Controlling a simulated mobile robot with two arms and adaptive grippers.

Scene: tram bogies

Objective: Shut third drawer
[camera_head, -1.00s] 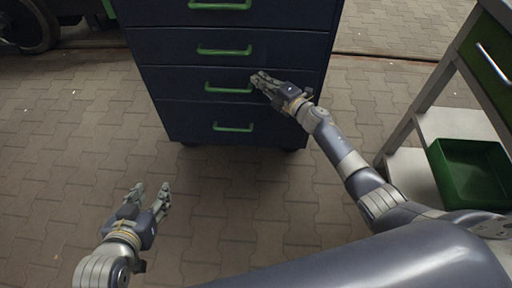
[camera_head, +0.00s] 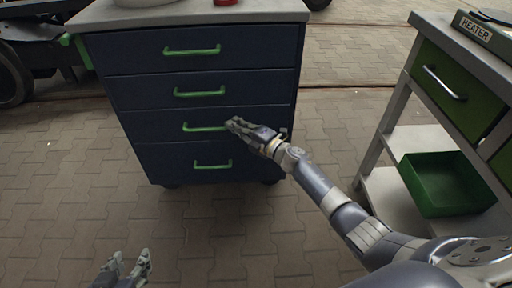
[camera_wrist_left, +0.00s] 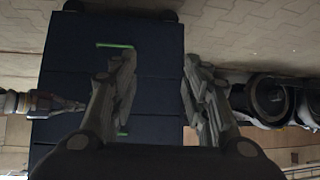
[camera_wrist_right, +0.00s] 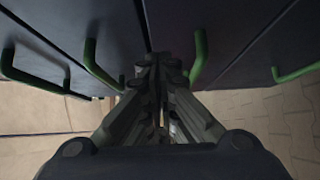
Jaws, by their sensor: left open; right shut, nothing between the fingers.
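A dark blue cabinet (camera_head: 125,80) has stacked drawers with green handles. The third drawer from the top (camera_head: 160,131), with its green handle (camera_head: 205,128), looks flush with the other fronts; a small gap cannot be told. My right gripper (camera_head: 232,124) is shut and empty, its fingertips at the right end of that handle, at or very near the front. In the right wrist view its closed fingers (camera_wrist_right: 160,65) point at the drawer fronts between two green handles; contact is unclear. My left gripper (camera_head: 127,262) is open and empty, low and well in front of the cabinet; its spread fingers (camera_wrist_left: 160,60) show in the left wrist view.
A workbench (camera_head: 418,60) with green drawers and a green bin (camera_head: 440,195) on its lower shelf stands at the right. A red object (camera_head: 226,2) is on the cabinet top. Paved floor (camera_head: 60,200) in front of the cabinet is clear.

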